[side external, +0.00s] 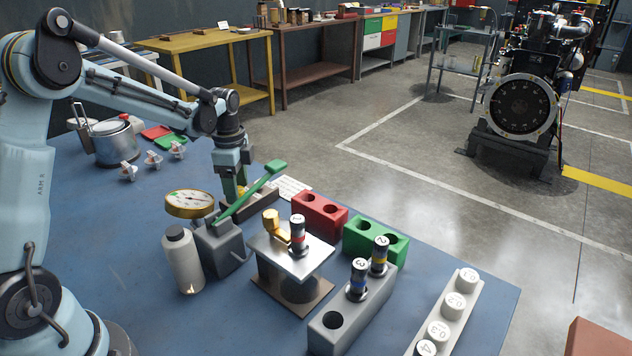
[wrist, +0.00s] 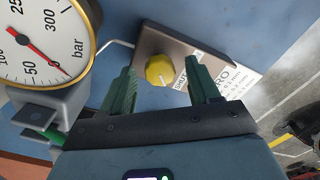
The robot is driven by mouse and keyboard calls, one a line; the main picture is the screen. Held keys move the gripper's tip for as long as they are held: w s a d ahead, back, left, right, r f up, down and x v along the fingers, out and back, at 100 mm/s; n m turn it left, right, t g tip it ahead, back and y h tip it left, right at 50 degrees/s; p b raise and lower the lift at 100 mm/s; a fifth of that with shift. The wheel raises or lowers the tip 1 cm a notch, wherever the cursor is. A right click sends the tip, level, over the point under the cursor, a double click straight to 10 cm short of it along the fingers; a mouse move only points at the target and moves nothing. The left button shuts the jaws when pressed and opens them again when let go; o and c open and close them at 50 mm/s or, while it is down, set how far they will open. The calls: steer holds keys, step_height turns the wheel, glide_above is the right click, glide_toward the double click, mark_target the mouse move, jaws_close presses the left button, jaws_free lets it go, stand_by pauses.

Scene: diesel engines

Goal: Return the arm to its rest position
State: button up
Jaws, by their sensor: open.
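My gripper (side external: 236,196) points down behind the green-handled lever pump in the side external view. In the wrist view its two green fingers (wrist: 162,66) are apart, with nothing held between them. A yellow knob (wrist: 160,71) on a grey box (wrist: 150,38) appears between the fingertips; whether they touch it I cannot tell. In the side external view the box is partly hidden by my gripper and the green lever (side external: 250,193).
A pressure gauge (side external: 190,204) stands close to my gripper; its dial fills the wrist view's upper left (wrist: 45,40). A white bottle (side external: 183,262), a metal stand (side external: 290,258), red (side external: 319,214) and green (side external: 362,247) blocks and numbered cylinders crowd the front. A metal pot (side external: 115,145) stands at back left.

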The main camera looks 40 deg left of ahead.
steer(key=shift+r, duration=0.15)
step_height(320, 180, up, 12)
steer(key=f, duration=0.1)
step_height(320, 180, down, 11)
steer(key=shift+f, duration=0.1)
steer(key=n, duration=0.8)
steer(key=shift+n, duration=0.3)
steer(key=n, duration=0.4)
steer(key=shift+n, duration=0.3)
steer(key=n, duration=0.4)
steer(key=shift+n, duration=0.4)
